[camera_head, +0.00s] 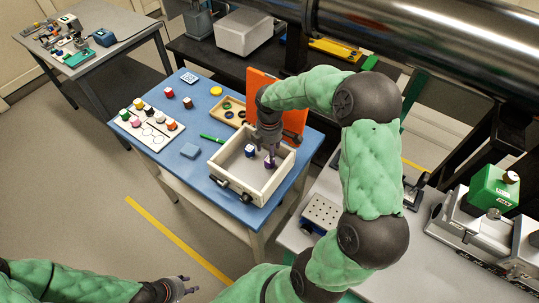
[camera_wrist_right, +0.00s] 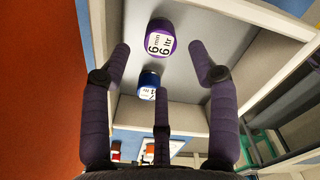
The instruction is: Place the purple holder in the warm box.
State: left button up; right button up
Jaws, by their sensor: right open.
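The purple holder (camera_wrist_right: 160,42), with a white label, stands inside the cream-walled box (camera_head: 229,195) on the blue table. In the head view it is mostly hidden by my right gripper's fingers. A blue holder (camera_head: 250,151) stands beside it in the box and also shows in the wrist view (camera_wrist_right: 149,82). My right gripper (camera_head: 270,153) reaches down into the box. Its fingers are spread near the purple holder, apart from it, and hold nothing. My left gripper (camera_head: 190,286) is low in the head view, away from the table, its fingers apart and empty.
An orange panel (camera_head: 262,88) stands upright behind the box. A large metal pipe (camera_head: 430,35) crosses the top right.

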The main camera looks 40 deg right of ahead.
notch_tip(320, 180, up, 6)
jog(key=shift+p, duration=0.4)
